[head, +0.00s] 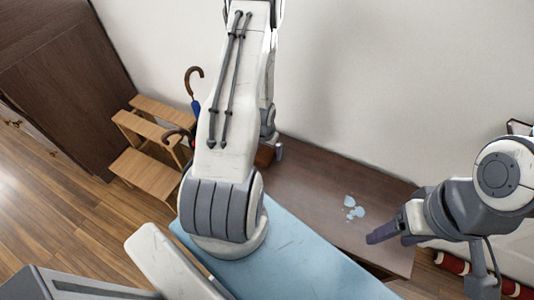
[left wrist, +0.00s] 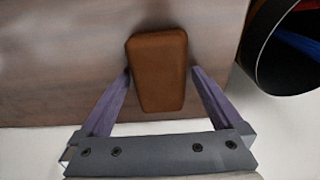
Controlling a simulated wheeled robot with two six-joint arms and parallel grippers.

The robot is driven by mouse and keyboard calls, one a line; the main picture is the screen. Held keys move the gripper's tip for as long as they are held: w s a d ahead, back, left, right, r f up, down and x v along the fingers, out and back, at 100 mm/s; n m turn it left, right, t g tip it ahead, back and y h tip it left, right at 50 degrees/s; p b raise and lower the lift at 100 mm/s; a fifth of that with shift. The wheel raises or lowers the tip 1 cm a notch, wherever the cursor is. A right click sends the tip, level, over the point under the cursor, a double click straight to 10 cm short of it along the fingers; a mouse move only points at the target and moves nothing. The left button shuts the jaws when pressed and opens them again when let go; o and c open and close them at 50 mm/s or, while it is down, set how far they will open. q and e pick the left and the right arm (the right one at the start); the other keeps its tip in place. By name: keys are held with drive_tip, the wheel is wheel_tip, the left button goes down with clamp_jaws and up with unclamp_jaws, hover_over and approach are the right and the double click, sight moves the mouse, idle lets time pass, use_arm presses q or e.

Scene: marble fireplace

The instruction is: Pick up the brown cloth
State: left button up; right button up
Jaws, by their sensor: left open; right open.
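The brown cloth (left wrist: 158,70) looks like a compact, rounded block lying on the dark wooden table (left wrist: 60,60) in the left wrist view. A small brown part of it (head: 264,156) shows in the head view beside my left arm, which hides the rest. My left gripper (left wrist: 161,72) is open, with one purple finger on each side of the cloth's near part. I cannot tell how far below the fingers the cloth lies. My right gripper (head: 376,237) is over the table's right part, away from the cloth, and appears empty.
A dark round container (left wrist: 290,60) with blue and red things is right of the cloth in the left wrist view. A wooden step stool (head: 150,150) and umbrellas (head: 194,85) stand left. Pale blue pieces (head: 353,211) lie on the table. A white wall (head: 370,90) is behind.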

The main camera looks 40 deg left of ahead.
sight(270, 150)
use_arm(q)
drive_tip(key=c, duration=1.2)
drive_tip(key=shift+r, duration=0.55)
drive_tip(key=r+p, duration=0.1)
drive_tip(key=r, duration=0.2)
drive_tip(key=shift+w+d+r+p, duration=0.15)
drive_tip(key=shift+d+r+p, duration=0.2)
drive_tip(key=shift+d+r, duration=0.05)
drive_tip(key=d+r, duration=0.2)
drive_tip(key=d, duration=0.1)
drive_tip(key=w+d+r, duration=0.1)
drive_tip(key=d+r, duration=0.1)
drive_tip(key=d, duration=0.2)
drive_tip(key=d+r+p, duration=0.1)
drive_tip(key=d+r, duration=0.1)
drive_tip(key=d, duration=0.1)
drive_tip(key=shift+w+d+r, duration=0.1)
drive_tip(key=shift+w+d, duration=0.15)
drive_tip(key=shift+d, duration=0.15)
